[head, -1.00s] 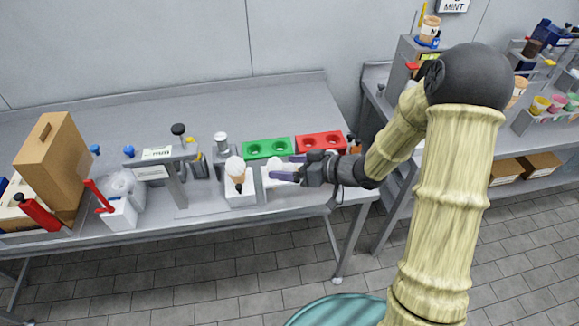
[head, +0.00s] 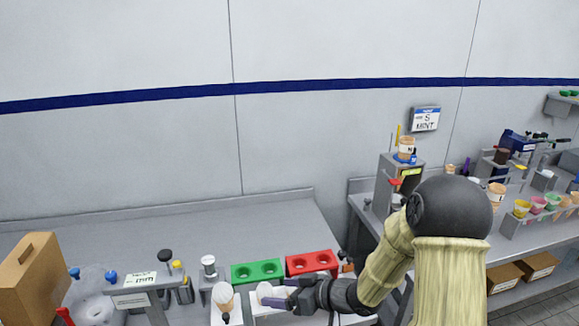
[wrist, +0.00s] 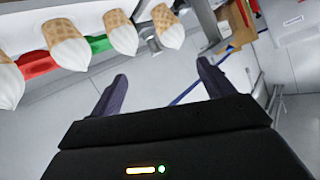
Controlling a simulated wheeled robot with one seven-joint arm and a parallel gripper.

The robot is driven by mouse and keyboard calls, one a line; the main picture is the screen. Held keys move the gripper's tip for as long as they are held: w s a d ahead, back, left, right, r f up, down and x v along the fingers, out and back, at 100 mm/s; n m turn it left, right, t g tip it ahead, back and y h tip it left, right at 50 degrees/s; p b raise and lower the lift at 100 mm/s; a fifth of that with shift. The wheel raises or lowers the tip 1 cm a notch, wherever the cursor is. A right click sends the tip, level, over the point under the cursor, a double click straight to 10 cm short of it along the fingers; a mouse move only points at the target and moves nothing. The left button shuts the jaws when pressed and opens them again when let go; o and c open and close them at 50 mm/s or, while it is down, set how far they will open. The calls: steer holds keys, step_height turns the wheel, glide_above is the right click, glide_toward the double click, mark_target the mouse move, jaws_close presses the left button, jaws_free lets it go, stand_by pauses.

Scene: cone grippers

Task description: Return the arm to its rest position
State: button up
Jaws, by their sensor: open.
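My gripper (head: 276,292) is at the end of my bent arm, low over the front of the grey bench (head: 120,242) in the head view. Its jaws point left and are close to a white-topped cone (head: 265,291) in a white holder. In the wrist view the two dark fingers (wrist: 160,88) stand wide apart with nothing between them. Several waffle cones with white tops (wrist: 122,36) show beyond the fingers at the upper left of that view. Another cone with a white top (head: 223,295) stands left of the gripper in the head view.
A green two-hole block (head: 257,272) and a red one (head: 312,262) lie just behind the gripper. A cardboard box (head: 35,280) and a labelled stand (head: 140,281) are at the left. A side shelf with cups (head: 520,208) is at the right. The bench's back is clear.

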steer(key=d+m+t+h, duration=0.2)
steer(key=d+m+h, duration=0.3)
steer(key=d+h, duration=0.55)
steer(key=s+d+r+m+g+h, duration=0.1)
steer(key=s+d+m+g, duration=0.1)
steer(key=s, duration=0.5)
steer(key=s+d+r+m+g, duration=0.1)
steer(key=s+d+m+g, duration=0.1)
steer(key=s, duration=0.6)
steer(key=d+g, duration=0.1)
steer(key=d, duration=0.1)
steer(key=shift+s+d+r+m+h, duration=0.2)
steer(key=shift+d+r+m+h, duration=0.05)
steer(key=shift+d+m+h, duration=0.1)
